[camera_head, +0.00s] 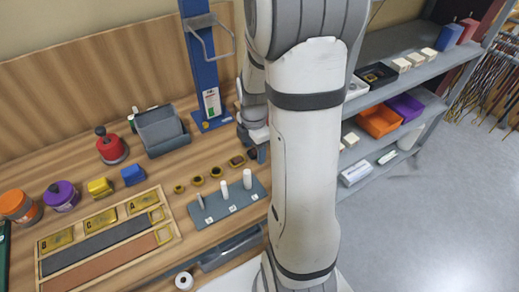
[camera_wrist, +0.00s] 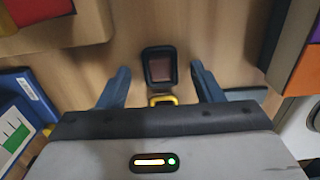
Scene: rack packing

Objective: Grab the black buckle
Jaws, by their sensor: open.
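A small black buckle (camera_wrist: 159,67), a rectangular frame with a brownish centre, lies on the wooden table in the wrist view. My gripper (camera_wrist: 161,72) is open. Its two blue-grey fingers stand apart, one on each side of the buckle, with a gap on both sides. A yellow piece (camera_wrist: 162,100) shows just below the buckle, partly hidden by the gripper body. In the head view my gripper (camera_head: 252,146) is low over the table's right part, partly behind my arm. I cannot make out the black buckle clearly there.
Several small yellow-brown buckles (camera_head: 197,180) lie in a row left of my gripper. A grey plate with white pegs (camera_head: 229,202) and a wooden tray (camera_head: 172,222) are nearer. A blue post (camera_head: 204,80) stands behind. Shelves with orange (camera_head: 380,121) and purple bins are right.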

